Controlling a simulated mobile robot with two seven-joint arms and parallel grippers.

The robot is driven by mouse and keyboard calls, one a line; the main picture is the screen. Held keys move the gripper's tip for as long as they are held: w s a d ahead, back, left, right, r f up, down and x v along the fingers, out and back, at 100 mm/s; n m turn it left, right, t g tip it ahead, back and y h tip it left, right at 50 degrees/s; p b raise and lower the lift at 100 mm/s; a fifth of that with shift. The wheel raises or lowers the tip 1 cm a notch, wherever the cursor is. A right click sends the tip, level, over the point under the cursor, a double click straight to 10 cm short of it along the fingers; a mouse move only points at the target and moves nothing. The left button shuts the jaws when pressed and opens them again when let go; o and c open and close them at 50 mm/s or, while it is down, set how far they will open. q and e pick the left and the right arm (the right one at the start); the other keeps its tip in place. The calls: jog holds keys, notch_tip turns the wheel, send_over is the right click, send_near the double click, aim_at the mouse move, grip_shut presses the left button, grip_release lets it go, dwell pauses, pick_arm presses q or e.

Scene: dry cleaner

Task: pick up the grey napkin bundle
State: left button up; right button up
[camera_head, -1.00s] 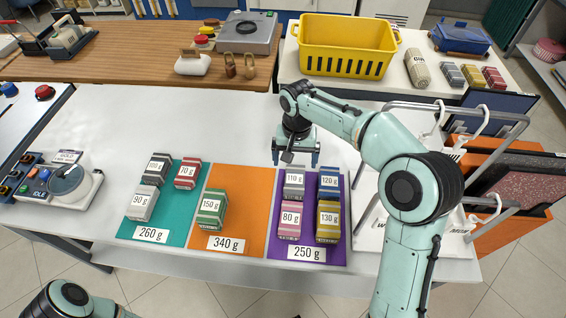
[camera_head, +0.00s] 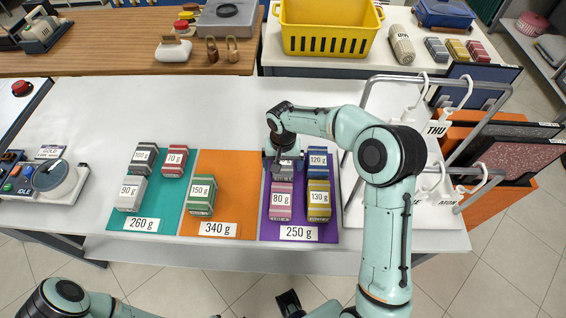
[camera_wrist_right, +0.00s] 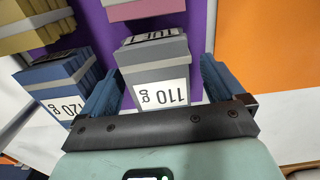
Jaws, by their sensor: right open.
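The grey napkin bundle (camera_head: 282,173), labelled 110 g, sits at the back left of the purple mat (camera_head: 299,212). My right gripper (camera_head: 283,158) is over it and hides part of it. In the right wrist view, the grey bundle (camera_wrist_right: 157,58) lies between the open fingers of my right gripper (camera_wrist_right: 160,70), with a gap visible on each side. The height of the fingertips against the bundle is hard to tell. A dark part at the bottom edge may be my left gripper (camera_head: 290,302); its jaws are not clear.
The blue 120 g bundle (camera_head: 317,161) is close beside, near one finger in the wrist view. The pink 80 g (camera_head: 280,202) and yellow 130 g (camera_head: 318,200) bundles are in front. A metal hanger rack (camera_head: 367,125) stands right. The white table (camera_head: 150,115) is clear behind the mats.

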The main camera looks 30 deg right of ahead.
jog(key=shift+f, duration=0.35)
jog(key=c, duration=1.1)
jog(key=shift+r, duration=0.15)
